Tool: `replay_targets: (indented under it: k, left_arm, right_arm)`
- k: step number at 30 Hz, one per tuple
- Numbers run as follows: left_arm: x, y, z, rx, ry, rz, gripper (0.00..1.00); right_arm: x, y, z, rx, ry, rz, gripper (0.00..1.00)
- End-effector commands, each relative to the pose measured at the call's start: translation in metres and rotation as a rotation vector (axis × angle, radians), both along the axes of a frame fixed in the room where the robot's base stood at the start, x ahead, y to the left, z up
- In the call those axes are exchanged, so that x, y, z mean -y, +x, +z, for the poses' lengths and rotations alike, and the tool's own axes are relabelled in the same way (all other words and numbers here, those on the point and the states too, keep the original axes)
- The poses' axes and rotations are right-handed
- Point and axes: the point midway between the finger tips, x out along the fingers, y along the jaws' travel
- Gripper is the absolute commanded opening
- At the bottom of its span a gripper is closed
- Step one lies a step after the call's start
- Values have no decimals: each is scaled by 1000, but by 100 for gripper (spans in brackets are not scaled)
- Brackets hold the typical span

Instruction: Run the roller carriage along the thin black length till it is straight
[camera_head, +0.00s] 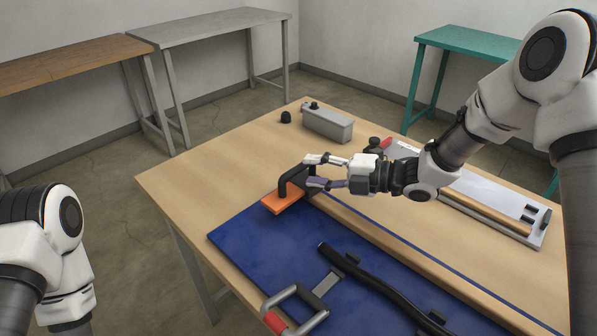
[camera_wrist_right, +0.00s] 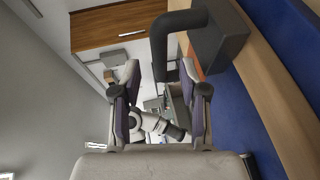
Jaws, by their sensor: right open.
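A black bent handle (camera_head: 290,180) stands on a dark block with an orange base (camera_head: 283,201), at the far edge of the blue mat. My right gripper (camera_head: 314,171) is open beside this handle; in the right wrist view the handle (camera_wrist_right: 160,45) shows just past the open fingertips (camera_wrist_right: 160,75), apart from them or barely between them. A black length (camera_head: 385,285) lies slightly bent on the mat. A grey frame with a red grip (camera_head: 275,322) and a flat grey plate (camera_head: 326,284) lie at its left. I cannot tell which is the roller carriage. My left gripper is out of view.
The blue mat (camera_head: 240,235) covers the near part of the wooden table. A grey box (camera_head: 328,124) and small black knob (camera_head: 286,117) stand at the back. A pale tray (camera_head: 490,200) lies at right. The table's left far part is clear.

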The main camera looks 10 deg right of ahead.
Motion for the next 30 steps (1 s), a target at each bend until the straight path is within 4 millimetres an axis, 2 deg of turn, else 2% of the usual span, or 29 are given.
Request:
replay_targets:
  k: [3, 6, 15, 17, 18, 19, 30]
  left_arm:
    - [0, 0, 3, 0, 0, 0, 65]
    - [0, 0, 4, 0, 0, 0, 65]
    - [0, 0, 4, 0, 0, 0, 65]
    - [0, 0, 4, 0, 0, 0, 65]
    - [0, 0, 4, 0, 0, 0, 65]
    - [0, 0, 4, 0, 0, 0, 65]
    - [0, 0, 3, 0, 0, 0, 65]
  right_arm:
    - [-21, 12, -4, 0, -4, 5, 43]
    - [-31, 20, -7, -1, -3, 2, 43]
    - [-35, 23, -7, 1, 1, 0, 43]
    - [-35, 23, -7, 1, 1, 0, 22]
    - [-35, 23, -7, 1, 1, 0, 8]
    - [-35, 23, -7, 1, 1, 0, 0]
    - [-34, 21, -8, -1, 1, 0, 0]
